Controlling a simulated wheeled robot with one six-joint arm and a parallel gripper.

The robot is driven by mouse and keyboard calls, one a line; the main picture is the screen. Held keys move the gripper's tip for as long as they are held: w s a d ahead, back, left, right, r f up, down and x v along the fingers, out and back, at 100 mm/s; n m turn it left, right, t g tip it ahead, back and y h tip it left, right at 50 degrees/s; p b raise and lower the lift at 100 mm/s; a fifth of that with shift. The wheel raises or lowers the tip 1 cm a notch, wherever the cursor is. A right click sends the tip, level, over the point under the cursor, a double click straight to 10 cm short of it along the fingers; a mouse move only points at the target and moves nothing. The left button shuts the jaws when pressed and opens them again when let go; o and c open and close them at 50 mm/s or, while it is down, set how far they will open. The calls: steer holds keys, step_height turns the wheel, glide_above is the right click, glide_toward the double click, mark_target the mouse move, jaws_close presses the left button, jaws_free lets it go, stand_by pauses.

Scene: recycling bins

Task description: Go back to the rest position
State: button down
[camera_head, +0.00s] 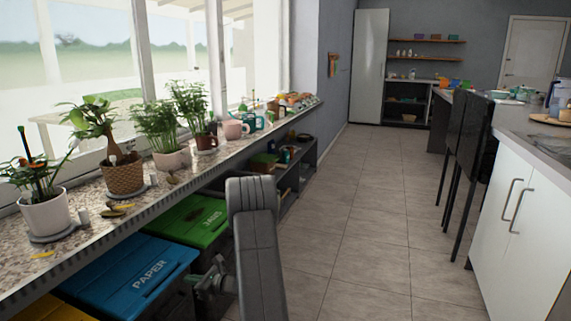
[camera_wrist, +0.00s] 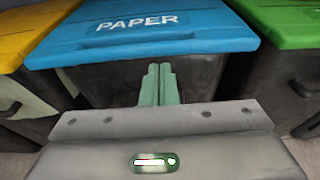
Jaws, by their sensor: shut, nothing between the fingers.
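My gripper shows in the wrist view with its two pale green fingers (camera_wrist: 158,84) pressed together and nothing between them. It points at the dark front of the bin with the blue PAPER lid (camera_wrist: 150,38); I cannot tell whether it touches it. In the head view my grey arm stands in front of the bins, bent, and my gripper (camera_head: 200,284) is partly visible at its left, beside the blue PAPER bin (camera_head: 128,274).
A green-lidded bin (camera_head: 192,220) and a yellow-lidded bin (camera_head: 50,308) flank the blue one under the windowsill counter (camera_head: 130,208), which holds potted plants. Tiled floor (camera_head: 350,225) is clear to the right. A white cabinet (camera_head: 520,235) and dark chairs (camera_head: 465,140) stand further right.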

steer(key=shift+s+d, duration=0.1)
steer(key=shift+d, duration=0.15)
